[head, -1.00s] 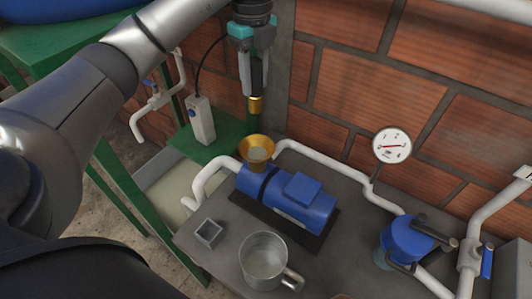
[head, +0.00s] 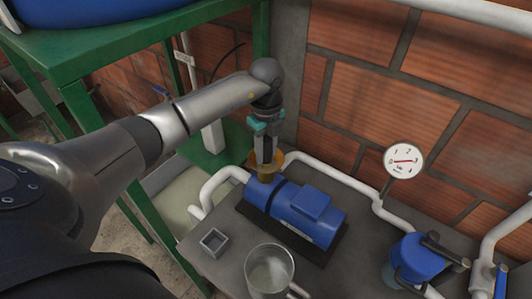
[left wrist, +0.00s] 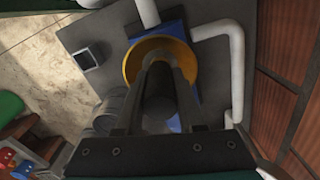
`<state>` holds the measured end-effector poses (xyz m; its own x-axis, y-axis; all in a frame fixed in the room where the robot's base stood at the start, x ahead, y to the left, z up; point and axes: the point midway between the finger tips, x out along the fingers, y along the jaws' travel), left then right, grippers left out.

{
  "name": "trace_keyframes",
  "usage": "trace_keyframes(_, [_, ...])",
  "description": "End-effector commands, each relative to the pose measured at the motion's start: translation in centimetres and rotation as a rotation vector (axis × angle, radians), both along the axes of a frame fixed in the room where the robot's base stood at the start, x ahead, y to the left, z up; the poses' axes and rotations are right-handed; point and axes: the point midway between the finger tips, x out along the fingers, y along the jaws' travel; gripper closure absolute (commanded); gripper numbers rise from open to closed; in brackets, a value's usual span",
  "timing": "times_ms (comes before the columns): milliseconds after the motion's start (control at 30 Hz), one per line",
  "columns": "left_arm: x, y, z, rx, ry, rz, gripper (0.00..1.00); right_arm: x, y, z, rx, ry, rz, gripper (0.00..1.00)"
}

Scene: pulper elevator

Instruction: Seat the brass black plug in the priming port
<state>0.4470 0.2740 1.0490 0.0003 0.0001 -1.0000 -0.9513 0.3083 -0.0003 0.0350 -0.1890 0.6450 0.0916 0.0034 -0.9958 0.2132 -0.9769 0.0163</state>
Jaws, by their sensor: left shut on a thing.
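The priming port is the brass funnel (head: 279,161) on top of the left end of the blue pump (head: 302,207). My left gripper (head: 265,160) points down over the funnel, its dark fingers reaching to the rim. In the left wrist view the fingers run into the funnel's yellow ring (left wrist: 134,66). The gripper is shut on the brass black plug, which the fingers and funnel mostly hide. I cannot tell how deep the plug sits or whether it touches the port. My right gripper is not in view.
A metal mug (head: 269,272) and a small square tray (head: 214,241) stand in front of the pump on the grey bench. White pipes (head: 335,172) run behind it, with a pressure gauge (head: 404,161) and a blue filter (head: 415,252) at right. A brick wall is behind.

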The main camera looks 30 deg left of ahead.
Motion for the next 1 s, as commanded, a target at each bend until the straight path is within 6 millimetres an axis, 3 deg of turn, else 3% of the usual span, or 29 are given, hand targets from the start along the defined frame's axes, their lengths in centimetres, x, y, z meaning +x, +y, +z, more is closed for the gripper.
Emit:
trace_keyframes(100, [0.0,0.0,-1.3,0.000,0.001,0.000,1.00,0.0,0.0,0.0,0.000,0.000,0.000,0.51])
trace_keyframes(433, [0.0,0.0,-1.6,0.001,0.000,0.000,1.00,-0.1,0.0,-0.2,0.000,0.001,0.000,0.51])
trace_keyframes(467, [0.0,0.0,-1.6,0.001,0.001,0.000,0.61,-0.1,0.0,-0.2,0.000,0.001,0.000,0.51])
trace_keyframes(567, [0.0,0.0,-1.6,0.001,0.001,0.000,0.50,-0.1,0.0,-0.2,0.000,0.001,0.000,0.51])
trace_keyframes(867, [0.0,0.0,-1.3,0.001,0.000,0.000,0.50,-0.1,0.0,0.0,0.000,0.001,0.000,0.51])
trace_keyframes(1000, [0.1,0.0,0.2,0.000,-0.003,-0.001,0.50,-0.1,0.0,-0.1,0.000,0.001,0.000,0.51])
